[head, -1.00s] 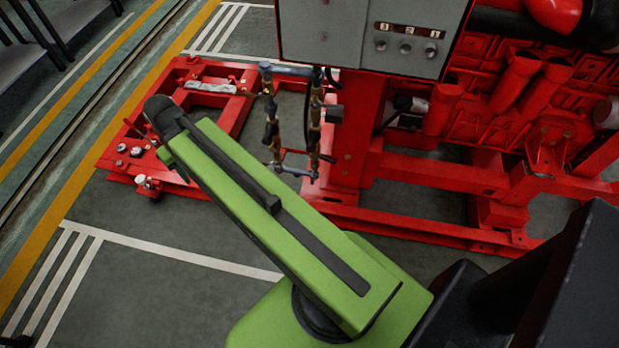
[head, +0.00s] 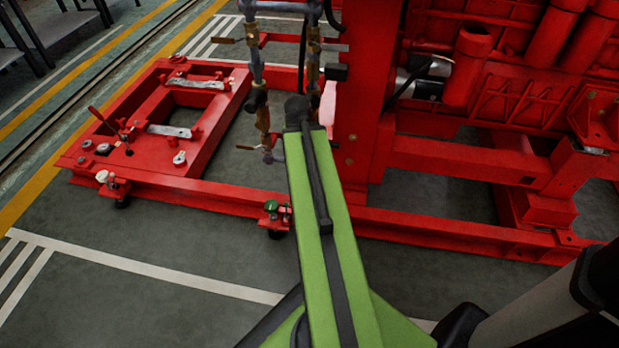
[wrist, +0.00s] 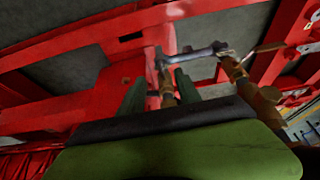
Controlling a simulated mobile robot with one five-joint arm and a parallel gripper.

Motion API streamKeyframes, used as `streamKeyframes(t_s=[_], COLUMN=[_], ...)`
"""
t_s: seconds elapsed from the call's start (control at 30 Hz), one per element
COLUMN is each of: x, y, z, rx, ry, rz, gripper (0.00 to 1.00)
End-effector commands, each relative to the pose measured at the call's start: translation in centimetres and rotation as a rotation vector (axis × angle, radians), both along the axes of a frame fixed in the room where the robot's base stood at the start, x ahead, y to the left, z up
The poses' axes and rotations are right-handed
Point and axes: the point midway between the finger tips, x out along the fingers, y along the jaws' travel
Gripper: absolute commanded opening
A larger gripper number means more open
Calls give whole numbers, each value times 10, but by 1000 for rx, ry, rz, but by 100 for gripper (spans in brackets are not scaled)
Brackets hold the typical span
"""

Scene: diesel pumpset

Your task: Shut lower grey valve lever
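Two upright brass-and-grey valve pipes stand before the red frame. In the head view, the left pipe (head: 257,75) shows clearly; the right pipe (head: 313,60) is covered lower down by my arm. A thin brownish lever (head: 246,147) sticks out left near the bottom of the left pipe, and another (head: 223,40) sits higher. I cannot single out a grey lever. In the wrist view, my gripper (wrist: 159,76) has two dark green fingers apart, with a brass pipe (wrist: 167,92) appearing between them; contact is unclear. A brass valve (wrist: 236,76) is to the right. The head view hides my fingers.
The red skid frame (head: 200,190) runs across the floor below the pipes. The red engine (head: 520,90) and post (head: 368,100) stand to the right. A grey cross pipe (wrist: 195,55) joins the pipes near my fingers. Open floor (head: 150,285) lies in front.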

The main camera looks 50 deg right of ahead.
Motion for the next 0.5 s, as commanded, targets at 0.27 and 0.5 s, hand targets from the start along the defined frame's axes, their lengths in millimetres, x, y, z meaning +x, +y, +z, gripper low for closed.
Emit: streamKeyframes(t_s=[0.27,0.5], x=[1,10], y=[-2,-14], z=[-9,-51], rx=[-1,-3], ry=[-2,-3], rz=[0,1], gripper=[40,40])
